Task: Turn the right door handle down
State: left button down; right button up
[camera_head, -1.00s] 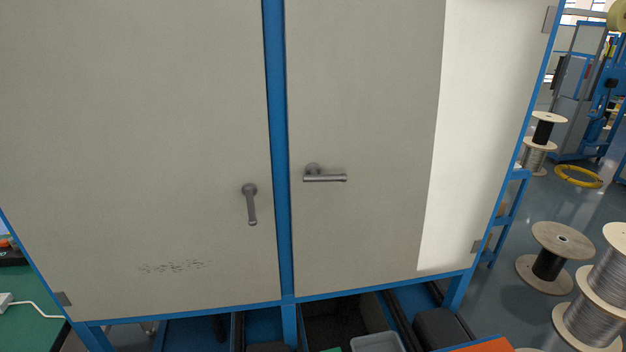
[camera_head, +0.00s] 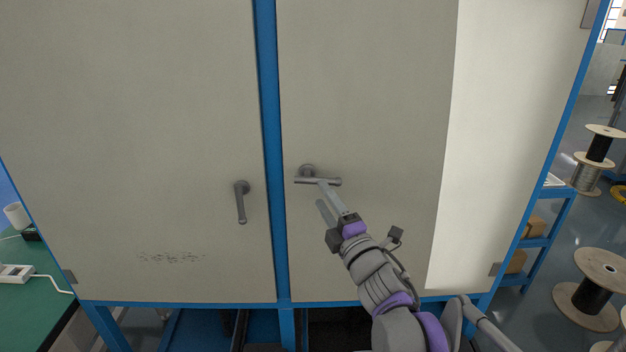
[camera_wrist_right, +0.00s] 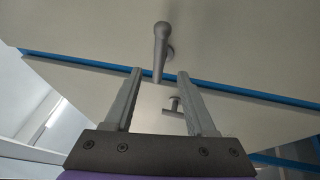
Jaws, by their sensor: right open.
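The right door handle (camera_head: 320,181) is a grey lever on the right cabinet door. It lies nearly level, with its round mount (camera_head: 308,170) toward the left end. My right gripper (camera_head: 326,196) comes up from below and right. One finger overlaps the lever and the other is below it. In the right wrist view, the handle (camera_wrist_right: 160,50) stands lengthwise, with its lower end between the spread fingertips of my open gripper (camera_wrist_right: 160,73). Contact cannot be told. My left gripper is not in view.
The left door handle (camera_head: 241,203) points down; it also shows in the right wrist view (camera_wrist_right: 175,105). A blue post (camera_head: 268,150) runs between the doors. A green table (camera_head: 38,315) is at lower left. Spools (camera_head: 596,285) stand on the floor at right.

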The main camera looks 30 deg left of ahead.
aim_at(314, 182)
jog(key=p+x, duration=0.1)
jog(key=x, duration=0.5)
jog(key=shift+w, duration=0.2)
jog(key=shift+c, duration=0.3)
grip_shut()
dwell(0.9)
